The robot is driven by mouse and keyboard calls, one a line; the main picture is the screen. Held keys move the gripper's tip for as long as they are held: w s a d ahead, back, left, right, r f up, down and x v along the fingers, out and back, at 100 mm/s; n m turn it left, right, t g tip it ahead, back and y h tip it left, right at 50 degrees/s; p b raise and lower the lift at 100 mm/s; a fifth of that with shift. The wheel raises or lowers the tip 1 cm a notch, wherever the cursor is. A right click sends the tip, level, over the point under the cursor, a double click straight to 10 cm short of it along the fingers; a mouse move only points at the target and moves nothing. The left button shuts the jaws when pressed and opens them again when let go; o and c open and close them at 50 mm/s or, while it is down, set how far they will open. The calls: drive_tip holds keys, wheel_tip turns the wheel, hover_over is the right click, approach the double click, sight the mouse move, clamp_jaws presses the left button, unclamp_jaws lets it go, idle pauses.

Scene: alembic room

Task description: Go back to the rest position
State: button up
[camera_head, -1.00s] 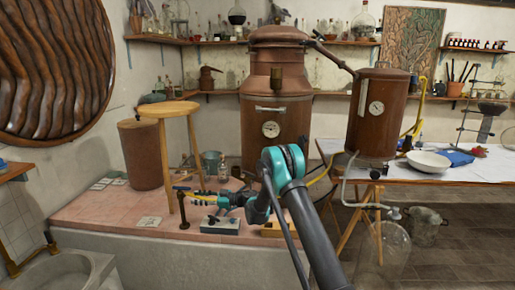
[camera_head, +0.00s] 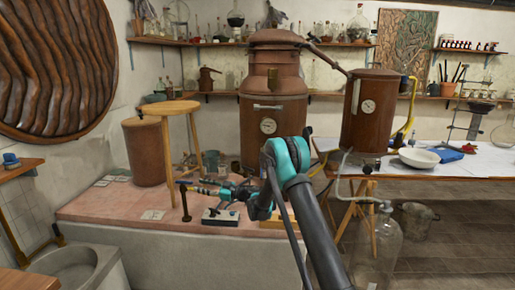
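My arm reaches up from the bottom, bends at a teal joint, and extends left over the pink tiled platform (camera_head: 120,208). My gripper (camera_head: 187,186) is at the left end of the arm, in front of the wooden stool (camera_head: 168,108). It is small and dark here, and I cannot tell whether its fingers are open or shut. No held object can be made out. A dark upright post (camera_head: 185,206) and a small grey box with a dark knob (camera_head: 220,217) show just below the arm.
A copper still (camera_head: 270,105) stands behind the arm. A copper vessel (camera_head: 366,110) and white bowl (camera_head: 419,158) are at right. A large glass bottle (camera_head: 377,255) is right of my arm. A stone basin (camera_head: 80,270) is lower left. Floor shows at far right.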

drive_tip(key=w+d+r+m+t+h, duration=0.35)
drive_tip(key=d+r+t, duration=0.25)
drive_tip(key=d+r, duration=0.25)
drive_tip(key=w+d+r+m+t+h, duration=0.25)
drive_tip(key=d+r+m+t, duration=0.35)
drive_tip(key=d, duration=0.3)
drive_tip(key=s+d+r+m+h, duration=0.1)
drive_tip(key=s+d+m+h, duration=0.25)
drive_tip(key=d+h, duration=0.45)
drive_tip(key=s+d+r+m+h, duration=0.1)
drive_tip(key=s+d+m+h, duration=0.3)
drive_tip(key=d, duration=0.8)
drive_tip(key=s+d+f+m+g+h, duration=0.1)
drive_tip(key=s+d+f+g, duration=0.3)
drive_tip(key=s, duration=0.6)
drive_tip(key=s+d+f+m+g+h, duration=0.1)
drive_tip(key=s+d+f+g+h, duration=0.1)
drive_tip(key=s+d+f, duration=0.65)
drive_tip(key=s+a+f+g, duration=0.1)
drive_tip(key=s+f+g, duration=0.1)
drive_tip(key=s, duration=0.6)
drive_tip(key=s+a+f+g+y, duration=0.1)
drive_tip(key=s+f, duration=0.3)
drive_tip(key=s, duration=0.4)
drive_tip(key=s+a+f+n+g+y, duration=0.1)
drive_tip(key=s+a+f+g, duration=0.2)
drive_tip(key=s, duration=0.5)
drive_tip(key=shift+s, duration=0.4)
